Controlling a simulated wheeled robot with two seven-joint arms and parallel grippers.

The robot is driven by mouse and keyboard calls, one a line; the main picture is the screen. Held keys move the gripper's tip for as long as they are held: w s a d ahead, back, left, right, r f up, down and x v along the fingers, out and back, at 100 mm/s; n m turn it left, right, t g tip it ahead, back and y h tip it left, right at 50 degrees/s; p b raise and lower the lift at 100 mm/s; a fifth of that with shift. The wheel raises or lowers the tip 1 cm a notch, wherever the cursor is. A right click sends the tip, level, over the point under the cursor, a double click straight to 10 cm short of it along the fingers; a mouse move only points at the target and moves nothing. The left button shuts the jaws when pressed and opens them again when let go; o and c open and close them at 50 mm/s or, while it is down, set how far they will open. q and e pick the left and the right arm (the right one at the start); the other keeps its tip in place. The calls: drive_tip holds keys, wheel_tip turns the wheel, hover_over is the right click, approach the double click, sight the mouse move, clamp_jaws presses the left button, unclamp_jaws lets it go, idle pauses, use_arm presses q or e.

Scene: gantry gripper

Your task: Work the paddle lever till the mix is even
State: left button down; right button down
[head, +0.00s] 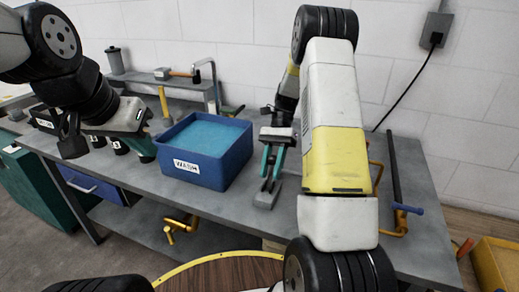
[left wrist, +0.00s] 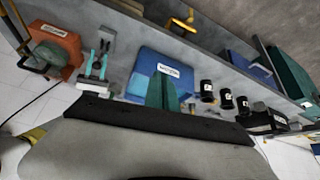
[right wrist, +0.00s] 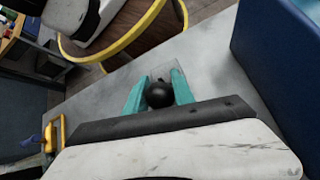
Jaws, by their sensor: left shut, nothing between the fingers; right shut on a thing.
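A blue tub (head: 242,158) labelled WASH stands on the grey bench, filled with blue contents that look fairly uniform in colour; it also shows in the left wrist view (left wrist: 188,85). My right gripper (head: 269,173) is just right of the tub. In the right wrist view its teal fingers (right wrist: 158,95) are shut around a black ball knob (right wrist: 159,94). A small grey block (head: 265,200) lies under it. I cannot clearly see a lever rod or paddle. My left gripper (head: 147,153) is shut and empty, left of the tub; its fingers (left wrist: 162,92) hide part of the tub in its wrist view.
Several black labelled cups (left wrist: 227,98) stand left of the tub. A clamp bar with a blue handle (head: 408,209) is at the bench's right end. A tap (head: 206,75) and a hammer (head: 182,73) are at the back. A yellow-rimmed round wooden top (head: 225,272) is in front.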

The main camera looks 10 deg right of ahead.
use_arm(q)
drive_tip(key=w+d+m+g, duration=0.2)
drive_tip(key=w+d+m, duration=0.3)
drive_tip(key=d+m, duration=0.35)
use_arm(e)
drive_tip(key=shift+d+r, duration=0.1)
use_arm(q)
drive_tip(key=m+g+h, duration=0.2)
drive_tip(key=m, duration=0.8)
hover_over(274, 162)
drive_tip(key=s+a, duration=0.3)
drive_tip(key=s, duration=0.1)
wheel_tip(274, 162, down, 12)
drive_tip(key=shift+w+d+f, duration=0.35)
drive_tip(key=shift+w+f, duration=0.2)
drive_tip(key=shift+w, duration=0.25)
drive_tip(key=shift+w+d+f, duration=0.35)
drive_tip(key=shift+w+f, duration=0.2)
drive_tip(key=shift+w, duration=0.25)
